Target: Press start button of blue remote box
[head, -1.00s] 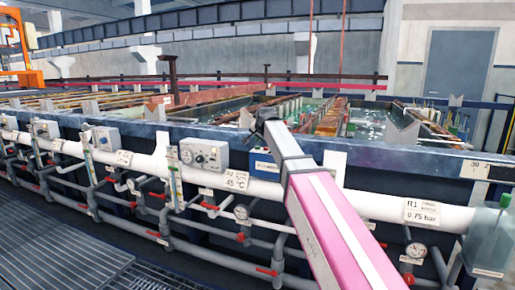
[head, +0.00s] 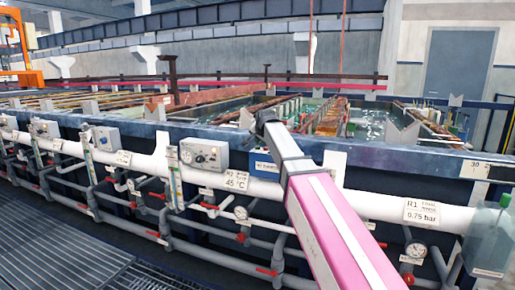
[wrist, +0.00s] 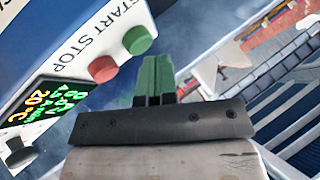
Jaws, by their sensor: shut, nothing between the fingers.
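The blue remote box (head: 264,167) is on the side of the plating line in the head view, partly hidden by my arm. In the wrist view, its white panel (wrist: 45,57) carries START and STOP lettering, a green button (wrist: 138,40) by START, a red button (wrist: 102,69) by STOP and a lit display (wrist: 52,99). My gripper (wrist: 157,62) is shut and empty. Its green-looking fingertips are just beside the lower right edge of the green button; I cannot tell whether they touch it. In the head view, my gripper (head: 262,117) is above the box.
A grey control box (head: 203,156) with a dial is left of the blue box. A white pipe (head: 265,189) runs below it, with gauges and red valves underneath. Open tanks (head: 365,120) lie behind the rim. Grated floor (head: 60,260) is at lower left.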

